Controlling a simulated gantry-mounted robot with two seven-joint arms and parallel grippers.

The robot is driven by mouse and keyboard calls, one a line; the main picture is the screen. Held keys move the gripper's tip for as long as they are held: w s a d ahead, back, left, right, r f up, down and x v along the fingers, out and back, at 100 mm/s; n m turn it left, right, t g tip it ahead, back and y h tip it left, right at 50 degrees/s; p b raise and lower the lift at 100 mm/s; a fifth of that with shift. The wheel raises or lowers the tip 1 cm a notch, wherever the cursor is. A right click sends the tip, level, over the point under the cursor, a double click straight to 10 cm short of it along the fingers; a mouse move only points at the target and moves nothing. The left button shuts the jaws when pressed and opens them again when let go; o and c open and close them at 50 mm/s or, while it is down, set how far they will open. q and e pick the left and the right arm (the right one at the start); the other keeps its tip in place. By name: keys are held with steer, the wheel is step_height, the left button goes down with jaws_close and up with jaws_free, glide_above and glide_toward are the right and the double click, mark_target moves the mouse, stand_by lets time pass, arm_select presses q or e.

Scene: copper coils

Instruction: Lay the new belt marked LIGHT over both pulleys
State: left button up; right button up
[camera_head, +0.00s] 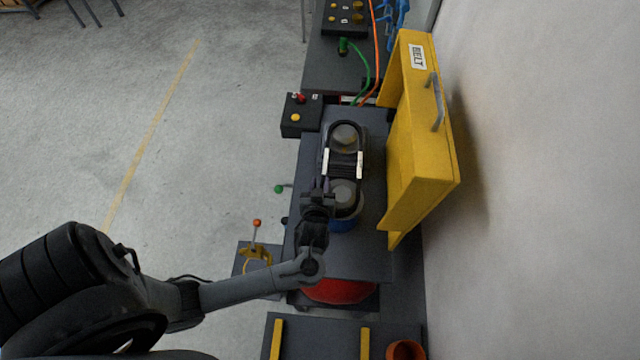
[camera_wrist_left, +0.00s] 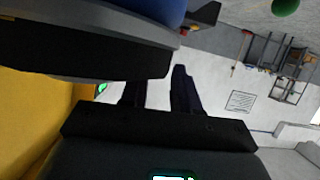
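The near pulley (camera_head: 344,194) sits above a blue part (camera_head: 346,224), partly hidden by my gripper and wrist. In the left wrist view my dark fingers (camera_wrist_left: 158,92) are apart with background between them. A black rounded edge (camera_wrist_left: 90,62) lies close to them and covers part of one finger. Whether the fingers touch the loop is unclear. My right gripper is not seen.
A yellow cover (camera_head: 422,150) labelled BELT stands open along the right of the machine. A black control box (camera_head: 300,115) with red and yellow buttons stands at left. A lever with an orange knob (camera_head: 257,223) is near my forearm. Open floor lies left.

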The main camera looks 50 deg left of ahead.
arm_select(q)
steer(key=shift+d+f, duration=0.45)
steer(key=shift+d, duration=0.1)
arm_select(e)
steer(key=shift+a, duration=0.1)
arm_select(q)
steer(key=shift+s+d+r, duration=0.15)
steer(key=r+v, duration=0.1)
steer(key=v, duration=0.9)
steer(key=shift+a, duration=0.35)
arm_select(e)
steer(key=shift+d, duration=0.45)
arm_select(q)
steer(key=shift+s, duration=0.1)
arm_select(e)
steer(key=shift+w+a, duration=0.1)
